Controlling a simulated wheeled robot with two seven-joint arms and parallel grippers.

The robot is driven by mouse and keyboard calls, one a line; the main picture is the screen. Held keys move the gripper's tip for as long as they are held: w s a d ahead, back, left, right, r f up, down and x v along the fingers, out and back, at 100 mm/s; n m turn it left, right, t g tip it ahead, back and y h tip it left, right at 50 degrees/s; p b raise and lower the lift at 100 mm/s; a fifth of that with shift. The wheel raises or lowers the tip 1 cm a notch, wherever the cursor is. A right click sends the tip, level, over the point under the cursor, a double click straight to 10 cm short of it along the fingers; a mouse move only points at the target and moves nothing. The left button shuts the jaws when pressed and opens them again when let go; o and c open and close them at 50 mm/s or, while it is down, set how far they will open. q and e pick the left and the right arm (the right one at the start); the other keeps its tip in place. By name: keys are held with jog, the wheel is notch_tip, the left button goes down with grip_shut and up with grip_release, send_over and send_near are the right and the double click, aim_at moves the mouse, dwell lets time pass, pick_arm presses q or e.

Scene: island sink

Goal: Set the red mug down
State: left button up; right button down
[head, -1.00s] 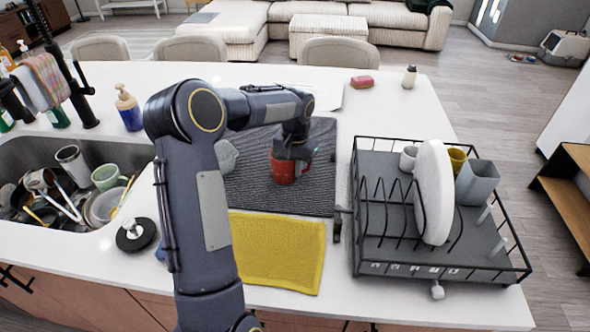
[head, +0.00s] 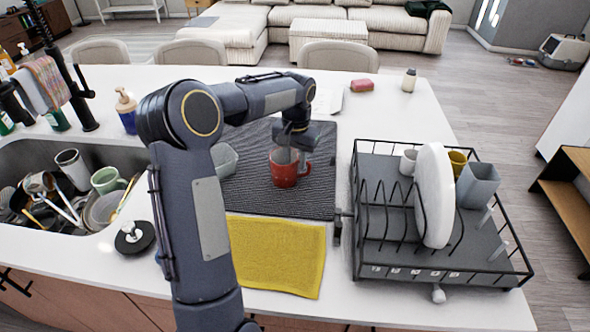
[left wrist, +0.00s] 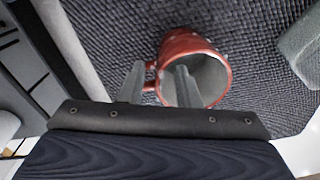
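The red mug (head: 284,174) stands upright on the dark ribbed mat (head: 262,201), its handle toward the right in the head view. My left gripper (head: 299,152) is above it, fingers pointing down at the rim. In the left wrist view the mug (left wrist: 222,72) shows its open mouth. There the fingers of my left gripper (left wrist: 158,84) are spread apart, one overlapping the mug's mouth and one outside by the handle. The fingers do not close on the wall. Exact fingertip height is hard to tell. My right gripper is not in view.
A pale grey-green cup (head: 225,160) stands left of the mug on the mat. A yellow cloth (head: 275,255) lies in front. A black dish rack (head: 400,259) with a white plate (head: 434,195) is to the right. The sink (head: 28,152) full of dishes is left.

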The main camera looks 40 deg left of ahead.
pick_arm(q)
notch_tip(320, 180, up, 8)
jog(key=shift+s+d+f, duration=0.1)
jog(key=shift+d+f, duration=0.05)
jog(key=shift+f, duration=0.05)
jog(key=s+d+r+t, duration=0.2)
jog(key=s+d+r, duration=0.25)
jog(key=s, duration=0.25)
jog(key=s+d+f+t+h, duration=0.1)
jog(key=s+d+f+h, duration=0.1)
jog(key=s+d, duration=0.4)
jog(key=s+d+f+t+h, duration=0.2)
jog(key=s+d+f, duration=0.3)
jog(key=s, duration=0.9)
jog(key=shift+s+d+f+m, duration=0.2)
jog(key=shift+s+d+m, duration=0.1)
jog(key=shift+d, duration=0.9)
